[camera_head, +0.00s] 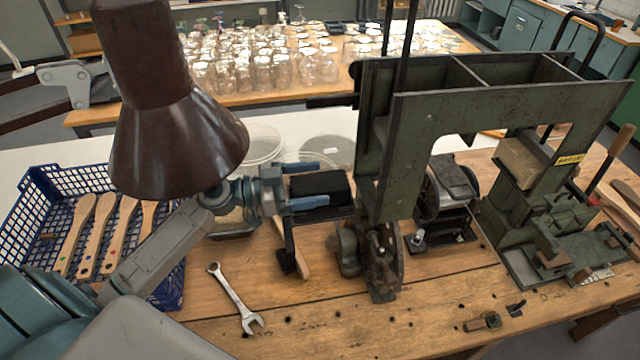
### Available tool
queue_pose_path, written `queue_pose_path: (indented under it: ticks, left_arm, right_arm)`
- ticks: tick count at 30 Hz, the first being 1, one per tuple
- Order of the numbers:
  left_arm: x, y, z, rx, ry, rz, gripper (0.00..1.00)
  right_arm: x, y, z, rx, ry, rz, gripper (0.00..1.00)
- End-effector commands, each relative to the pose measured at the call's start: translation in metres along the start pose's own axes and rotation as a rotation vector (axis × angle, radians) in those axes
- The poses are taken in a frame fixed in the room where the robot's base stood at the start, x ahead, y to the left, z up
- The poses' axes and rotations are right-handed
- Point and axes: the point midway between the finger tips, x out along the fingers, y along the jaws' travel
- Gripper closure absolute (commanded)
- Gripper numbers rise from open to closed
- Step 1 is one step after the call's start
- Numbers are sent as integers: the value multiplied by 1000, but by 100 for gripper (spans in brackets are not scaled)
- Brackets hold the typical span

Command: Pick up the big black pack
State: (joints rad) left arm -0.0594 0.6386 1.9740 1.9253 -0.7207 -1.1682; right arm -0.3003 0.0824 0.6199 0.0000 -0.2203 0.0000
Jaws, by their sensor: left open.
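The big black pack (325,186) is a dark block near the middle of the bench, left of the green machine. My left gripper (318,182) reaches in from the left, its blue fingers apart. One finger shows along the pack's far side and the other along its near side. I cannot tell whether either finger touches it. The gripper hides the pack's left end, and what bears the pack is hard to make out. My right gripper is not in view.
A brown lamp shade (175,140) hangs over the left side, close to my left arm. A blue crate (75,185) holds wooden brush handles. A wrench (236,298) lies in front. The heavy green machine (450,110) stands close on the right. The front bench is mostly clear.

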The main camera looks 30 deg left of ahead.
Motion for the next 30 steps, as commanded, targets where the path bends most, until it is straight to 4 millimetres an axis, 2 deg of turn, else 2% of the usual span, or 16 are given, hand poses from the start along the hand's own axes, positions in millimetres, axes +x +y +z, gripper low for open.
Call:
queue_pose_path:
  ticks: [11, 19, 30]
  left_arm:
    - [5, 0, 1, -1, -1, 0, 18]
    - [5, 0, 1, -1, -1, 0, 71]
    - [5, 0, -3, 3, -1, 1, 71]
  right_arm:
    - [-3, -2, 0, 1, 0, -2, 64]
    - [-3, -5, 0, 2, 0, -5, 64]
    - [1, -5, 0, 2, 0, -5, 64]
